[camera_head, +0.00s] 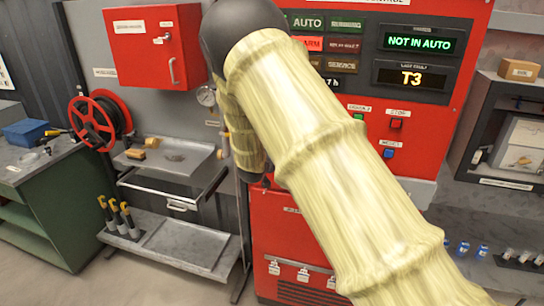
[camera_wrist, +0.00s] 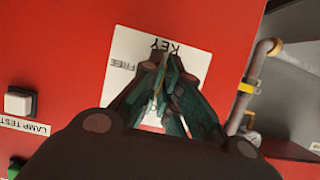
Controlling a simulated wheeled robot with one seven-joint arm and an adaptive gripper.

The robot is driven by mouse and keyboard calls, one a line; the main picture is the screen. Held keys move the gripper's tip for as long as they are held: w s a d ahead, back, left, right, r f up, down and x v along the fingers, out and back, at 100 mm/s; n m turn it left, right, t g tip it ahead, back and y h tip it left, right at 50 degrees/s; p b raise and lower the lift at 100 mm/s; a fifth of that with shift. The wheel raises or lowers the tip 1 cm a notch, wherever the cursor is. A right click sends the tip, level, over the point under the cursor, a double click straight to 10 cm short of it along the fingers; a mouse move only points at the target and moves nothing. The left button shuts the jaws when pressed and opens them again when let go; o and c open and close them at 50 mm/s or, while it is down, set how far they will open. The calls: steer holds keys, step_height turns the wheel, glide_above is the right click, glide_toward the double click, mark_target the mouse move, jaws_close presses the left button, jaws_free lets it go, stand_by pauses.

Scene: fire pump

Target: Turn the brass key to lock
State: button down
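In the wrist view, a white plate (camera_wrist: 207,45) lettered KEY and FREE is seen upside down on the red panel (camera_wrist: 60,50). My gripper (camera_wrist: 166,68) is in front of this plate, its dark green fingers drawn together at the tips. They close over the middle of the plate, where the key sits. The brass key itself is almost wholly hidden by the fingers, so its turn angle cannot be read. In the head view, my arm covers the key and gripper. The panel display (camera_head: 419,42) reads NOT IN AUTO, and another (camera_head: 410,77) reads T3.
A white LAMP TEST button (camera_wrist: 20,102) and a green button (camera_wrist: 16,166) are left in the wrist view; a pipe (camera_wrist: 252,85) runs at right. A red hose reel (camera_head: 100,120), red box (camera_head: 155,45) and steel shelf (camera_head: 165,165) stand left of the panel.

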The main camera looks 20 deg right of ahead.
stand_by(0.5)
steer(key=c, duration=1.7)
jaws_free()
steer(key=shift+o, duration=0.2)
steer(key=v, duration=0.7)
steer(key=shift+a, duration=0.2)
steer(key=shift+s, duration=0.1)
